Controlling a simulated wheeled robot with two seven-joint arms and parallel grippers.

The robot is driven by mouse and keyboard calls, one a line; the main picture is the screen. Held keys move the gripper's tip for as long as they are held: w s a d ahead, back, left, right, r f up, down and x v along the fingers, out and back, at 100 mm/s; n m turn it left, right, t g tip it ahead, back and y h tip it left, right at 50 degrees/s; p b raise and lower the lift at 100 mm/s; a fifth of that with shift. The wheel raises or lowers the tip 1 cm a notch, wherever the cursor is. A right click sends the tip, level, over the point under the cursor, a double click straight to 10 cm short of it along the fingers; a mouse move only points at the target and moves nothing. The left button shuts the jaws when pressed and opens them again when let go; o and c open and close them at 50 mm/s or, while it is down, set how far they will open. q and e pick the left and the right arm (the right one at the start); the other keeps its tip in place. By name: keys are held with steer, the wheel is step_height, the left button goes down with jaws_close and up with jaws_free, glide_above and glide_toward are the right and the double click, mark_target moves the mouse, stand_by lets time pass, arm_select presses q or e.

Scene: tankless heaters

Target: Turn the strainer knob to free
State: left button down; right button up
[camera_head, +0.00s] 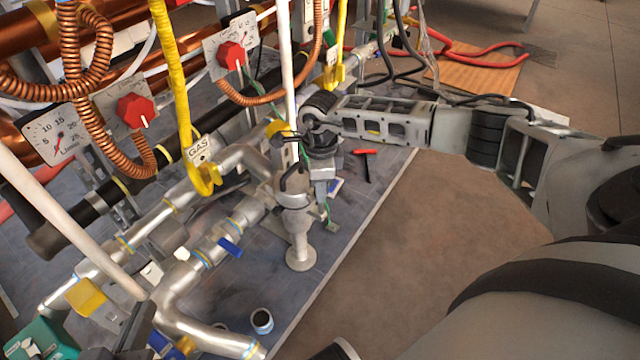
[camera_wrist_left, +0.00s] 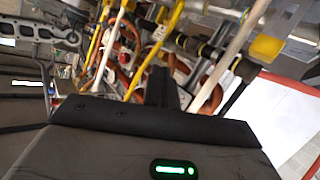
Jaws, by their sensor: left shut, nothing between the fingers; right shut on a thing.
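My right arm comes in from the right in the head view. Its gripper (camera_head: 292,178) points down at an upright metal fitting (camera_head: 299,238) on the pipework, which appears to be the strainer. The gripper is shut on a part at the top of this fitting, seemingly the strainer knob; the fingers and wrist hide the knob, so its setting cannot be read. My left gripper shows in the left wrist view (camera_wrist_left: 165,88) as black fingers, shut and empty, with the pipework beyond them. I cannot make out its fingers in the head view.
Two red knobs, one upper (camera_head: 231,56) and one lower (camera_head: 136,110), sit on panels beside copper coils. A yellow gas pipe (camera_head: 176,80) and white pipes cross the front. A blue valve handle (camera_head: 230,247) lies left of the fitting. Brown floor (camera_head: 400,250) is clear to the right.

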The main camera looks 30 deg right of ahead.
steer(key=n, duration=0.4)
steer(key=shift+b, duration=0.35)
arm_select(q)
steer(key=shift+w+d+r, duration=0.1)
steer(key=shift+d+r, duration=0.1)
arm_select(e)
steer(key=shift+n, duration=1.3)
steer(key=o, duration=1)
